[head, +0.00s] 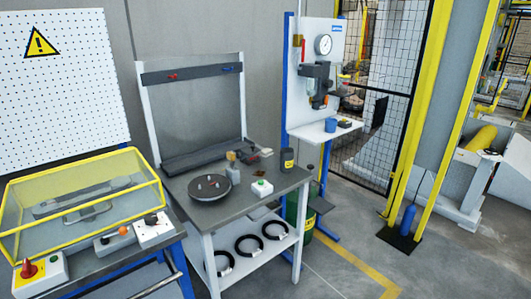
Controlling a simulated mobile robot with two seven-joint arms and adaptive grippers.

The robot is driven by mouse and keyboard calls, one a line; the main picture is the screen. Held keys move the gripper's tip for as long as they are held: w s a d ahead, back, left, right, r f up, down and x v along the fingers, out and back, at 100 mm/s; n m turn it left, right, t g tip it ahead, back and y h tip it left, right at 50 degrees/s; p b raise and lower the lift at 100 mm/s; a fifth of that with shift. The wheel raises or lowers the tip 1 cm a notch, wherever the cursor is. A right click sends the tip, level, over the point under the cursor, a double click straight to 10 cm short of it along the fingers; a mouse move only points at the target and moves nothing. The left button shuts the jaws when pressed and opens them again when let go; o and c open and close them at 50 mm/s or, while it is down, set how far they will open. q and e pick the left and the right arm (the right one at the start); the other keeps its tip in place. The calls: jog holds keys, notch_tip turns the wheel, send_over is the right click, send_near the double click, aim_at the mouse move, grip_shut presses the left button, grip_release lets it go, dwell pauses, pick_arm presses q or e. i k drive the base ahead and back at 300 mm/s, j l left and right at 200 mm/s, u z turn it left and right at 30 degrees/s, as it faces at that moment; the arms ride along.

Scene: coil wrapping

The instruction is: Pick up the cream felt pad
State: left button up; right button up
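A small pale, cream-to-pinkish flat piece (266,152) lies at the back right of the grey workbench (285,181). It may be the cream felt pad, but it is too small to tell for sure. A dark brownish item lies just left of it. Neither of my grippers shows in the head view.
Black coils (248,245) lie on the shelf below. A yellow-framed guard (85,190) stands left.

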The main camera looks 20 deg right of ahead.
aim_at(264, 153)
jog(key=i+l+u, duration=0.25)
jog(key=i+l, duration=0.5)
